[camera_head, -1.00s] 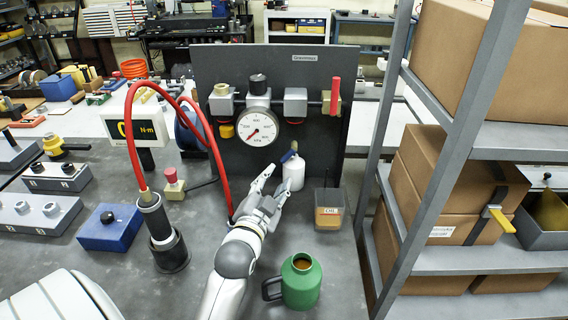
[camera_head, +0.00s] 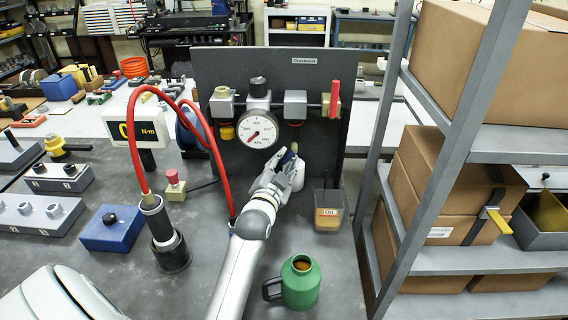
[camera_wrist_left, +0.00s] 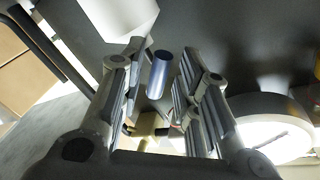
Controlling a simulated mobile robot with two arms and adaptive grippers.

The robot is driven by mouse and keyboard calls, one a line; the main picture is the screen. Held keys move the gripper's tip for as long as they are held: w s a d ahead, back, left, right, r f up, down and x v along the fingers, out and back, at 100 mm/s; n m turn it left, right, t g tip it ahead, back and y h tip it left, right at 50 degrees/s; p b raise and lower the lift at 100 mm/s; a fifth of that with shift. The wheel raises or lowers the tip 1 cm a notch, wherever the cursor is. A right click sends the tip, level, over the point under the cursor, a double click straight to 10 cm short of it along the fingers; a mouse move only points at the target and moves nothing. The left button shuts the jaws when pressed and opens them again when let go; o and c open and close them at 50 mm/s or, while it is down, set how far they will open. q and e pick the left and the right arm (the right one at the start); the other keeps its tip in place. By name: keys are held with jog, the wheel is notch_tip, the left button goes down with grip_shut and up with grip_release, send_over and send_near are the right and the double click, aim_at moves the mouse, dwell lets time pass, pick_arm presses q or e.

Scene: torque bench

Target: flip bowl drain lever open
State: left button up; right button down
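A small blue lever (camera_head: 287,157) shows beside the gripper, low in front of the dark panel and below the pressure gauge (camera_head: 258,130). My left gripper (camera_head: 290,163) is at the lever. In the left wrist view the blue lever (camera_wrist_left: 158,74) stands between the two spread fingers (camera_wrist_left: 158,88), with a narrow gap visible on each side. A brass-coloured fitting (camera_wrist_left: 146,128) shows below the lever. The white container (camera_head: 298,178) behind the gripper is partly hidden. A yellow bowl (camera_head: 227,132) hangs under the left panel unit. My right gripper is not in view.
An OIL-labelled bin (camera_head: 328,212) stands right of the gripper. A green jug (camera_head: 299,283) stands near the forearm. A red hose (camera_head: 205,125) arcs at left to a dark upright tool (camera_head: 164,235). A grey shelf post (camera_head: 445,170) rises at right.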

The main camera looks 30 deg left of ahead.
pick_arm(q)
grip_shut()
jog(key=shift+w+d+f+n, duration=0.1)
jog(key=shift+d+f+n, duration=0.1)
jog(key=shift+n, duration=0.7)
jog(key=shift+o, duration=1.4)
grip_release()
jog(key=v, duration=1.2)
jog(key=shift+f, duration=0.25)
